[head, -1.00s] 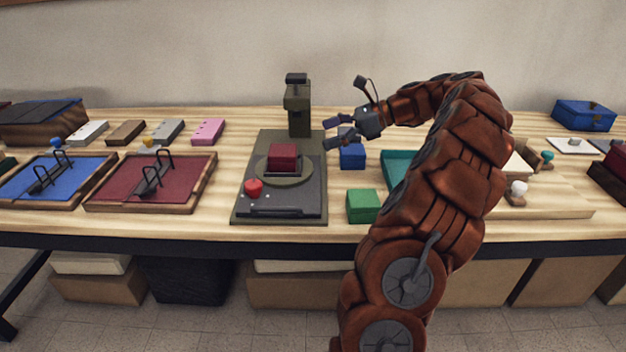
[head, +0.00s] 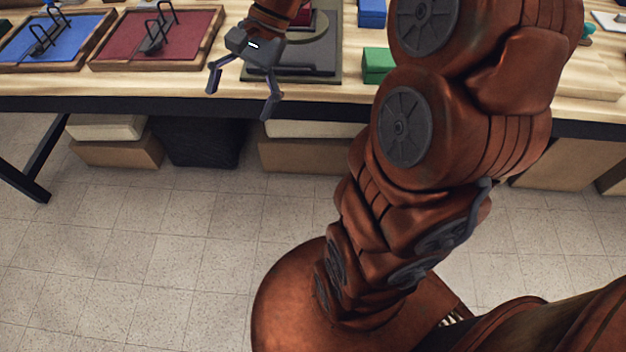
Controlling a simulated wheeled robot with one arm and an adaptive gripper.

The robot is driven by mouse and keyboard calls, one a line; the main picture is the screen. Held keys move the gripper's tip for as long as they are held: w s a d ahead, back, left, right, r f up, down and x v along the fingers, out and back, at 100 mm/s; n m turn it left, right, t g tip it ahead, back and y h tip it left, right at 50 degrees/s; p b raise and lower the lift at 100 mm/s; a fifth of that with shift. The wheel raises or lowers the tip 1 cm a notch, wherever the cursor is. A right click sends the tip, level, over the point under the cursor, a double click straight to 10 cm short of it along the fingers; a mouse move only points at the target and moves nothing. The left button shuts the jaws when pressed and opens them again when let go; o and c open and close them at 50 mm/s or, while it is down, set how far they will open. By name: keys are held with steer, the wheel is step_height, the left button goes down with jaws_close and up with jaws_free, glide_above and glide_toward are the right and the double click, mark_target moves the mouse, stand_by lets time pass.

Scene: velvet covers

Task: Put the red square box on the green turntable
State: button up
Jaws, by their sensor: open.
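The red square box (head: 308,17) shows only in part at the top edge of the head view, behind my arm. It sits on the round olive-green turntable (head: 322,56) of a dark machine plate; my wrist covers the left part of both. My gripper (head: 241,96) is open and empty, fingers spread and pointing down. It appears at the table's front edge, in front of and left of the turntable, apart from the box.
A green box (head: 377,62) and a blue box (head: 371,12) stand right of the plate. A maroon tray (head: 190,40) and a blue tray (head: 72,38) with black handles lie left. Boxes stand under the table; the floor in front is clear.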

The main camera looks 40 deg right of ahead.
steer(key=s+f+n+g+h, duration=0.1)
steer(key=s+f+n+h, duration=0.2)
steer(key=s, duration=0.6)
steer(key=s+f+n+g+h, duration=0.1)
steer(key=s+f+n+h, duration=0.3)
steer(key=s+n, duration=0.3)
steer(key=s+f, duration=0.1)
steer(key=s, duration=0.2)
steer(key=shift+s+d+f+n, duration=0.25)
steer(key=shift+s+d+n, duration=0.05)
steer(key=shift+d+n, duration=0.1)
